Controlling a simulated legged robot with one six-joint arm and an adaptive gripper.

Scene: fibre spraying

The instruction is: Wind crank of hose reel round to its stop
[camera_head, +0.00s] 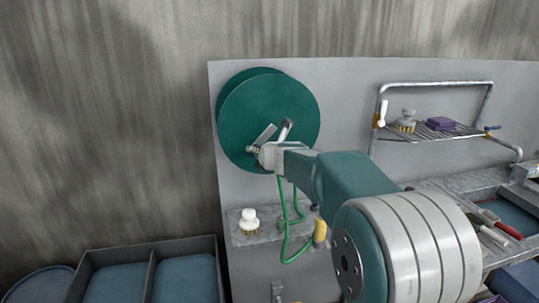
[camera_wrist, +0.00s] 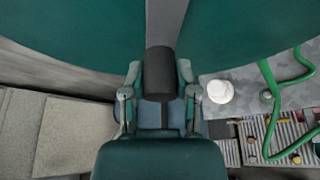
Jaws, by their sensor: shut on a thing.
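The hose reel (camera_head: 275,100) is a large dark green disc on the grey back panel, left of centre in the head view. Its green face also fills the top of the wrist view (camera_wrist: 70,35). The crank shows there as a grey bar (camera_wrist: 167,18) with a dark cylindrical handle (camera_wrist: 159,72). My gripper (camera_wrist: 159,80) is shut on the handle, with one finger on each side. In the head view my gripper (camera_head: 262,152) is in front of the lower part of the disc, and my wrist hides much of the crank there.
A green hose (camera_head: 284,225) hangs below the reel. A white-topped brush (camera_head: 249,220) stands on the ledge beneath it. A wire rack (camera_head: 440,132) holds a brush and a purple block at right. Blue-lined bins (camera_head: 150,245) stand at lower left. The wall left of the panel is bare.

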